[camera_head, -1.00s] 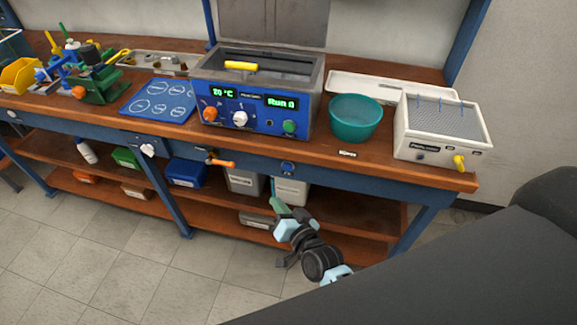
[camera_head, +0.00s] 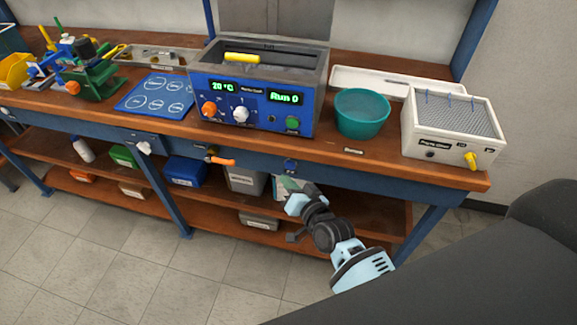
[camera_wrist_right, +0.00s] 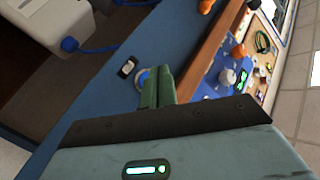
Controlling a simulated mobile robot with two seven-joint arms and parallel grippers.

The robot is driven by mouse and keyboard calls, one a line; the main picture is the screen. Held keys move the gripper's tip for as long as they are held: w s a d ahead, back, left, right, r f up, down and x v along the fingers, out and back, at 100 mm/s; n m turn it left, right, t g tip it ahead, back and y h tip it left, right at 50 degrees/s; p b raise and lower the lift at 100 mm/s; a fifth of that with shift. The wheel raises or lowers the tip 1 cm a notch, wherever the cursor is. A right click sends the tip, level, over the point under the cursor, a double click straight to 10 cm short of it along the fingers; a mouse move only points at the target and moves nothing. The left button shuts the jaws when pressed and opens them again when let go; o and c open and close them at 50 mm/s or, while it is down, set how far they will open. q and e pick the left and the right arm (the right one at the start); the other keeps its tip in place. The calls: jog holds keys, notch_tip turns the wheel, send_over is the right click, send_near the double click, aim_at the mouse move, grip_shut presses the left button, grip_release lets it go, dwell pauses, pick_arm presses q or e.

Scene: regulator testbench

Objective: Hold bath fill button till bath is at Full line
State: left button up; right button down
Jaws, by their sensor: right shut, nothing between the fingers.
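The bath (camera_head: 318,75) is a metal tank with a blue front panel on the bench; its displays read 20 °C and Run 0. Its water level and a Full line cannot be made out. A round blue button (camera_head: 290,166) sits on the bench's blue front rail below the bath; its label cannot be read. It also shows in the right wrist view (camera_wrist_right: 141,76), partly behind my green fingertips. My right gripper (camera_wrist_right: 158,86) is shut and empty, its tips close to this button; contact cannot be told. My left gripper is not in view.
A teal bowl (camera_head: 361,114) and a white box with a yellow tap (camera_head: 471,160) stand right of the bath. An orange-handled valve (camera_head: 221,161) sticks out from the rail. Containers, including a blue bin (camera_head: 185,172), fill the shelf below. The floor in front is clear.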

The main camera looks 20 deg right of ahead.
aim_at(285, 165)
jog(key=shift+w+d, duration=0.45)
jog(key=shift+w, duration=0.25)
jog(key=shift+w+d, duration=0.1)
dwell(1.6)
jog(key=shift+w+d, duration=0.15)
jog(key=shift+w, duration=0.05)
jog(key=shift+w+d+r, duration=0.1)
jog(key=shift+w+d, duration=0.2)
jog(key=shift+w, duration=0.1)
dwell(5.0)
